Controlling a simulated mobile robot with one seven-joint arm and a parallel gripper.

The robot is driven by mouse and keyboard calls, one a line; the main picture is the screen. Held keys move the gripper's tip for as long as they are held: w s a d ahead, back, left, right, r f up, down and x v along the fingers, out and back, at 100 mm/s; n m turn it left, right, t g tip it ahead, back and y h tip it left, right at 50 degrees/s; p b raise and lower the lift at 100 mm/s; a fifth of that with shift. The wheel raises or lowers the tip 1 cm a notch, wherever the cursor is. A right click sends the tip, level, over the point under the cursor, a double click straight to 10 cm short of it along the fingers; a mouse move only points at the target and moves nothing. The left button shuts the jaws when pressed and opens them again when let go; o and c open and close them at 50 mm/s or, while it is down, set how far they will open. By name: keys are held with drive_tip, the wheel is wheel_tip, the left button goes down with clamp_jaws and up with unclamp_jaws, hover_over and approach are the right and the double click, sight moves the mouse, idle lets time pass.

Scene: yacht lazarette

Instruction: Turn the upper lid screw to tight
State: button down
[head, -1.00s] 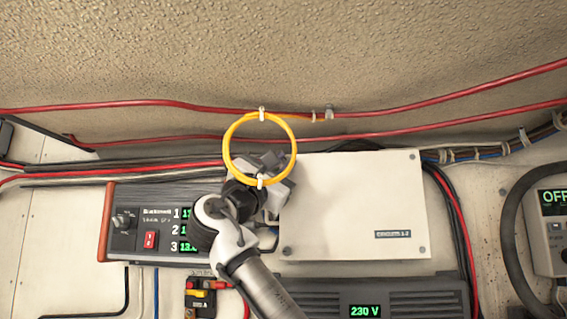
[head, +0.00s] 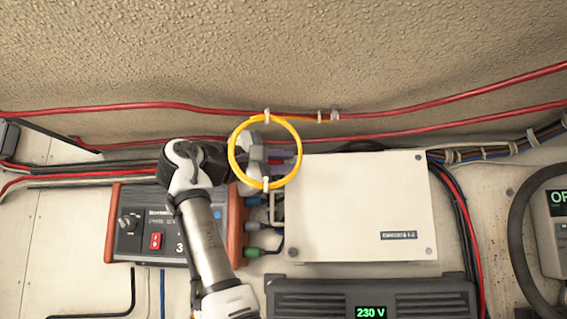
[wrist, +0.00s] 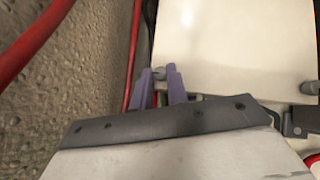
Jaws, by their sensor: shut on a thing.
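The pale box lid (head: 355,205) is mounted at the middle right, with small grey screws near its corners. My gripper (wrist: 157,71) comes from the left, and its purple fingers are shut on the upper lid screw (wrist: 159,74) at the lid's upper left corner. The screw's head shows between the fingertips in the wrist view. In the head view my gripper (head: 290,160) is partly behind the yellow cable loop and that screw is hidden. The lower lid screw (wrist: 309,87) on the same side is clear of the fingers. I cannot tell how tight either screw is.
The yellow cable loop (head: 232,165) hangs in front of my gripper. Red cables (head: 180,104) run along the back. A panel with a red switch (head: 156,241) stands left, partly covered by my arm. A 230 V unit (head: 300,302) sits below the box.

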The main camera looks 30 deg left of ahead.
idle(0.4)
drive_tip(key=c, duration=1.4)
unclamp_jaws()
drive_tip(key=shift+o, duration=0.2)
drive_tip(key=b+v, duration=0.2)
drive_tip(key=v, duration=1.1)
drive_tip(key=shift+s, duration=0.4)
drive_tip(key=shift+a, duration=0.15)
